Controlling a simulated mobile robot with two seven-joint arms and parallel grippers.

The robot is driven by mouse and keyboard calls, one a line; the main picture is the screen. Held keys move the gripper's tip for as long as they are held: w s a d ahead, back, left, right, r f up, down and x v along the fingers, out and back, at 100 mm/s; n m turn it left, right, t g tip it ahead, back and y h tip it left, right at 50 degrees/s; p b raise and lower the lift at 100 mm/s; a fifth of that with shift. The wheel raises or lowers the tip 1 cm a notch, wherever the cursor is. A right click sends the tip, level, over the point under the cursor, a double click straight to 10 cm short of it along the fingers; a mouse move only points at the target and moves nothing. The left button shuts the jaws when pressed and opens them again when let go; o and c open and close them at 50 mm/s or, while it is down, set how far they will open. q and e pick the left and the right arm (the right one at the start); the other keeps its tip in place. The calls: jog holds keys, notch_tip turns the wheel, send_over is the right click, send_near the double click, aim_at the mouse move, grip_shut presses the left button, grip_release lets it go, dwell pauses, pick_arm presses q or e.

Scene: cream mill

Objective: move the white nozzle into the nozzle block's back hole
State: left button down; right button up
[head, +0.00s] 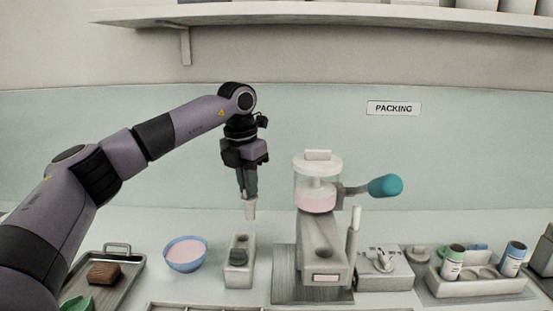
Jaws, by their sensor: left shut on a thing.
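My left gripper (248,196) is shut on the white nozzle (250,211), a small pale tapered piece pointing down. The nozzle hangs upright in the air, apart from the block. The nozzle block (237,276) is a pale grey block on the counter, below and slightly left of the nozzle. My right gripper is not in view.
A mill with a pink-filled clear cylinder (316,200) and teal-handled lever (385,186) stands right of the block. A blue bowl (186,266) stands left. A metal tray (122,282) holds a brown brush-like block. A rack (476,288) with small bottles is far right.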

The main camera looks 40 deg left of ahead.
pick_arm(q)
notch_tip(320, 180, down, 6)
jog(key=a+n, duration=0.1)
jog(key=a, duration=0.1)
jog(key=shift+a, duration=0.35)
jog(key=shift+s+f, duration=0.15)
jog(key=shift+f, duration=0.1)
dwell(0.9)
jog(key=shift+f, duration=0.2)
dwell(0.4)
jog(key=shift+f+b, duration=0.7)
jog(key=shift+f, duration=0.4)
jog(key=shift+f, duration=0.1)
jog(key=shift+f+b, duration=0.6)
jog(key=shift+f, duration=0.55)
jog(key=shift+f, duration=0.2)
dwell(0.4)
